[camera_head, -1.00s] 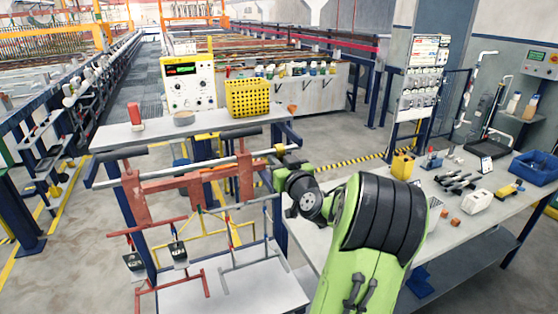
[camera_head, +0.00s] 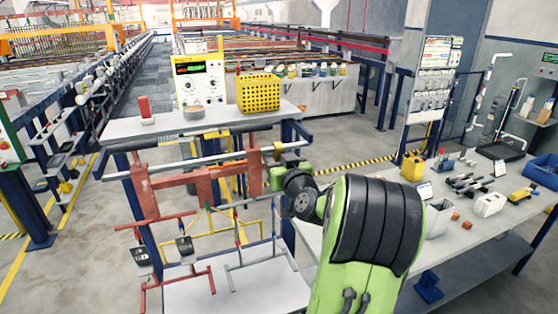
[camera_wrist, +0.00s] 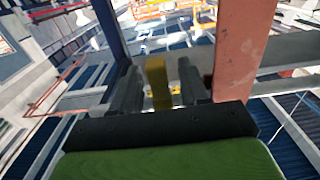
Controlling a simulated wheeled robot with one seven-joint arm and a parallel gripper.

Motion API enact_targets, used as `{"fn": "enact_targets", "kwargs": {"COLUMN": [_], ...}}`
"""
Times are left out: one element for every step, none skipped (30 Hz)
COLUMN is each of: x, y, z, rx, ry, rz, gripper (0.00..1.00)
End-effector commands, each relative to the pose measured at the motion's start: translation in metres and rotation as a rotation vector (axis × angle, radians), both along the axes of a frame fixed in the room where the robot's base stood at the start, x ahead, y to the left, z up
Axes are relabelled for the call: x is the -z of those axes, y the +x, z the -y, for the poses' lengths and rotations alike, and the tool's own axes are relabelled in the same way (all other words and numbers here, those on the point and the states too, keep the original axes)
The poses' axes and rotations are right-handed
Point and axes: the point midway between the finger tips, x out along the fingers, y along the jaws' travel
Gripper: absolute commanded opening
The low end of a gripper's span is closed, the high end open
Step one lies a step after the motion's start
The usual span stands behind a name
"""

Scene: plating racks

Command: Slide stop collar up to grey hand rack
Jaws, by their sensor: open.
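In the wrist view my gripper (camera_wrist: 160,90) is open, with a dark finger on each side of a yellow piece that looks like the stop collar (camera_wrist: 157,82). Whether the fingers touch it I cannot tell. In the head view the yellow collar (camera_head: 279,149) shows on the rail, right of a red rack upright (camera_head: 255,167). A thin grey rack (camera_head: 232,273) shows lower down, in front of the frame; its upper part is hard to make out.
A red upright (camera_wrist: 243,50) stands close to the right finger in the wrist view. A shelf (camera_head: 215,121) behind the rail bears a yellow basket (camera_head: 259,93) and a control box (camera_head: 200,79). A bench (camera_head: 470,225) with several small items stands at right.

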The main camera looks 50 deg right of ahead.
Motion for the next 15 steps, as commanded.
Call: {"fn": "enact_targets", "kwargs": {"x": [0.001,0.001,0.002,0.003,0.004,0.004,0.005,0.006,0.006,0.006,0.006,0.006,0.006,0.006,0.005], "y": [-0.002,-0.005,-0.01,-0.015,-0.021,-0.03,-0.037,-0.045,-0.055,-0.062,-0.07,-0.079,-0.087,-0.093,-0.102], "z": [-0.001,-0.002,-0.004,-0.007,-0.011,-0.016,-0.02,-0.025,-0.031,-0.035,-0.04,-0.046,-0.05,-0.055,-0.06], "rx": [0.001,0.002,0.003,0.004,0.005,0.007,0.007,0.008,0.009,0.009,0.009,0.008,0.009,0.008,0.008], "ry": [-0.001,0.0,-0.002,-0.003,-0.003,-0.003,-0.003,-0.003,-0.004,-0.004,-0.003,-0.003,-0.004,-0.004,-0.003], "rz": [-0.001,-0.001,-0.002,-0.003,-0.003,-0.002,-0.003,-0.002,-0.003,-0.003,-0.002,-0.002,-0.001,0.0,-0.001], "gripper": [0.45,0.45,0.45,0.45,0.45,0.45,0.45,0.45,0.45,0.45,0.45,0.45,0.45,0.45,0.45]}}
